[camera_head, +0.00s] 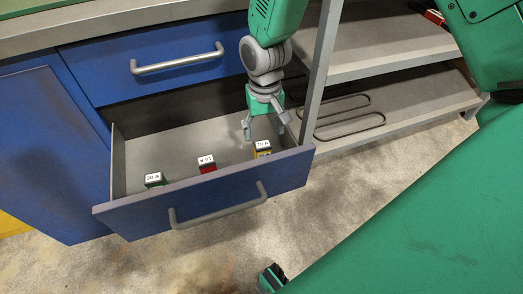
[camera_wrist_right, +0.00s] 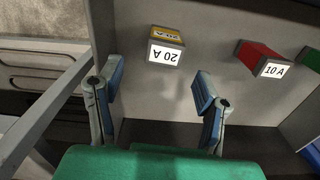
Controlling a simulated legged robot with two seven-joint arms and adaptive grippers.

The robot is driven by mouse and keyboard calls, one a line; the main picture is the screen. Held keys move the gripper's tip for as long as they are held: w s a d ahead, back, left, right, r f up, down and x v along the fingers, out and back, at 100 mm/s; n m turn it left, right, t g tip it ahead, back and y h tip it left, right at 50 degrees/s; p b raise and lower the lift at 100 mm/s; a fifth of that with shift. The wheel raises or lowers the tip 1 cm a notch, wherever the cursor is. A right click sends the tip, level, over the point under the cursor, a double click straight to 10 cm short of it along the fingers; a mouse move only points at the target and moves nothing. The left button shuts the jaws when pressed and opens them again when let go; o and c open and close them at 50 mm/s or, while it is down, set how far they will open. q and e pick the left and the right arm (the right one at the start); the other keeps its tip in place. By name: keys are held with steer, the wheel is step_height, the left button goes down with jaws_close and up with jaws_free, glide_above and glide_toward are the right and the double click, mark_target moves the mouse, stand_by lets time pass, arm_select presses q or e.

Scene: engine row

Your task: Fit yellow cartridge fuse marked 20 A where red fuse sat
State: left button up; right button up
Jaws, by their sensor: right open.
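The yellow cartridge fuse (camera_head: 263,149), labelled 20 A, stands in the open blue drawer near its front panel, at the right. It also shows in the right wrist view (camera_wrist_right: 167,44), ahead of the fingers. The red fuse (camera_head: 207,164), labelled 10 A, stands in the drawer to its left; the right wrist view shows it too (camera_wrist_right: 262,59). My right gripper (camera_head: 265,125) is open over the drawer's right part, behind the yellow fuse and apart from it. Nothing is between its fingers (camera_wrist_right: 157,88). My left gripper is not in view.
A green fuse (camera_head: 154,180), labelled 30 A, stands at the drawer's left. The drawer front (camera_head: 135,218) has a bar handle. A grey shelf post (camera_head: 319,75) rises close right of my right gripper. The drawer floor (camera_head: 170,145) behind the fuses is bare.

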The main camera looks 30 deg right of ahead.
mark_target(263, 144)
steer(key=shift+s+f, duration=0.1)
steer(key=shift+f, duration=0.4)
steer(key=f+b, duration=0.2)
steer(key=f, duration=0.1)
steer(key=f+b, duration=0.1)
steer(key=f, duration=0.1)
steer(key=shift+a, duration=0.35)
steer(key=shift+c, duration=1.2)
steer(key=c, duration=1.1)
